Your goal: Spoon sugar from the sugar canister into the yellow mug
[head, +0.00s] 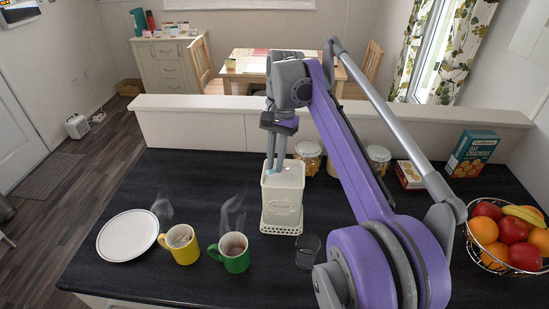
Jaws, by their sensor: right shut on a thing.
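The yellow mug (184,252) stands upright at the front left of the dark counter, with a light brown drink in it and steam above. A tall cream holder (283,208) with lettering and a perforated base stands mid-counter. My right gripper (276,168) points down at its open top, fingertips at the rim. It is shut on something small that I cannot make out. Behind, a glass jar (308,152) and another glass jar (379,155) stand partly hidden by my right arm. I cannot tell which container is the sugar canister. My left gripper is out of view.
A green mug (235,258) stands right of the yellow one, a white plate (127,236) left of it. A clear glass (308,251) is near the holder's base. Boxes (472,153) and a wire fruit bowl (508,268) stand right. A cream ledge (200,104) backs the counter.

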